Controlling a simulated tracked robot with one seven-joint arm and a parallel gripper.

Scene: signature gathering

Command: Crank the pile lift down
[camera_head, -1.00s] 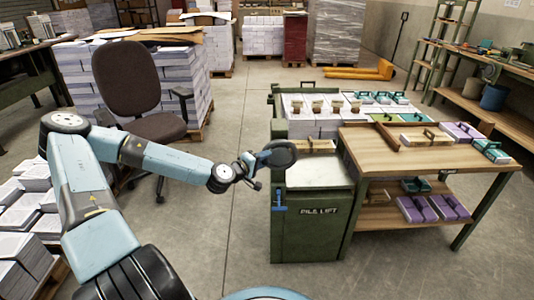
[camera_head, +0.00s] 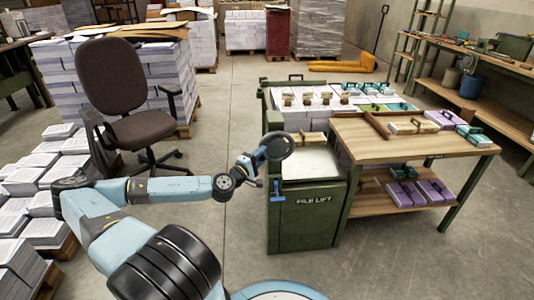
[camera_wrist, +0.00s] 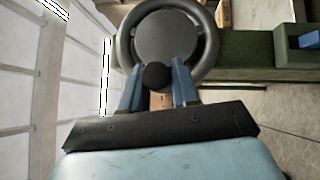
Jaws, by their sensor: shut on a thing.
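The green pile lift (camera_head: 316,232) has its name on the front. A dark round handwheel (camera_head: 289,146) is by the lift's upper left edge. In the wrist view the handwheel (camera_wrist: 208,42) shows as a grey ring around a flat disc, with a black knob (camera_wrist: 156,76) at its near rim. My gripper (camera_head: 250,165) is shut on that knob, with a blue finger on each side of it in the wrist view (camera_wrist: 157,88). I cannot tell how the wheel joins the lift. A blue lever (camera_head: 277,190) is on the lift's front left.
A wooden table (camera_head: 440,148) with boxes adjoins the lift's right side. An office chair (camera_head: 118,95) stands left, before stacked paper. More paper stacks (camera_head: 20,235) stand at the lower left. Bare floor (camera_head: 220,90) lies between chair and lift.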

